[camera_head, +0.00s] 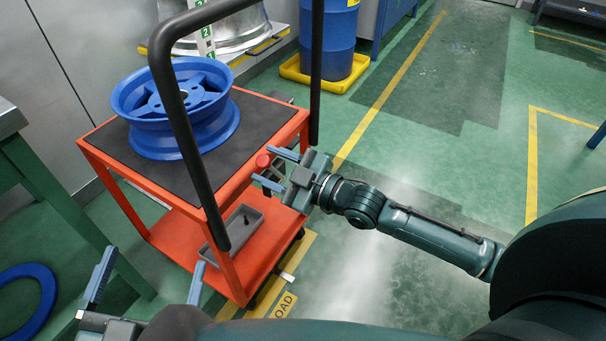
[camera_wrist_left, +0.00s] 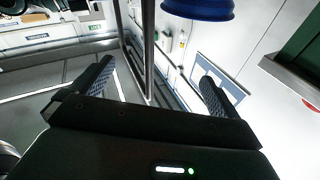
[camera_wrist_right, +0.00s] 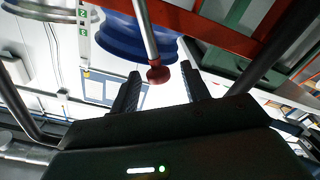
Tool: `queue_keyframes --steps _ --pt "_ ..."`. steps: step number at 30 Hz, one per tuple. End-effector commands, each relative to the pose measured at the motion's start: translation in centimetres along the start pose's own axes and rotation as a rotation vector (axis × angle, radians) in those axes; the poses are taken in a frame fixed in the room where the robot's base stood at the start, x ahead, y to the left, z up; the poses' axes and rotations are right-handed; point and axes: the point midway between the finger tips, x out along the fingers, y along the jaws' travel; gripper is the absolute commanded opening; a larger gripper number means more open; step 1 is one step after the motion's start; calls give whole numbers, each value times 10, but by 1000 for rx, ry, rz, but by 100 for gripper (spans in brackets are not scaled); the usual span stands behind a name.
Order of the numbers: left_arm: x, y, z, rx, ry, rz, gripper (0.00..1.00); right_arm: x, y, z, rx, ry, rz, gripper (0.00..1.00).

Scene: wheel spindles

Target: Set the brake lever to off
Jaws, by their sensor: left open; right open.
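The brake lever (camera_wrist_right: 150,38) shows in the right wrist view as a pale rod ending in a red knob. Its red knob (camera_head: 262,161) also shows in the head view, at the right side of the orange cart (camera_head: 253,190). My right gripper (camera_head: 263,165) is open, with its fingers on either side of the knob. In the right wrist view the knob appears between the fingertips; I cannot tell whether they touch it. My left gripper (camera_head: 153,259) is open and empty at the lower left, apart from the cart. The lever's base is hidden.
A blue wheel rim (camera_head: 185,138) lies on the cart's dark top. Black handle bars (camera_head: 316,70) rise from the cart. A grey tray (camera_head: 238,226) sits on its lower shelf. A green bench (camera_head: 50,195) stands at left. The floor right of the cart is clear.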

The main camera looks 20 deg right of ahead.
Motion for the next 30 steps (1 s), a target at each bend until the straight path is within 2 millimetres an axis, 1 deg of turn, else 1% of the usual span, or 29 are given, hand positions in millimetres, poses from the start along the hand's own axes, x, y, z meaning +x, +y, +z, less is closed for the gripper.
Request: queue_keyframes --steps 1,3,9,12,15,21,30 --pt "1 -1 -5 8 1 -1 100 -12 1 -1 0 -6 -3 46" --pt "0 -3 -5 19 -5 -3 100 -28 0 -1 2 -7 -4 46" --pt "-5 -2 4 40 -49 -5 100 -71 0 -1 2 -6 -4 46" --pt "-6 -3 5 38 -71 -10 100 -87 0 -2 2 -4 -4 46" --pt "-5 -5 6 34 -92 -17 100 -98 0 -1 2 -2 -2 46" --pt "-5 -9 9 27 -125 -24 100 -108 0 -1 1 1 -2 46" --pt "-5 -10 8 27 -124 -25 100 -109 0 -1 1 1 -1 46"
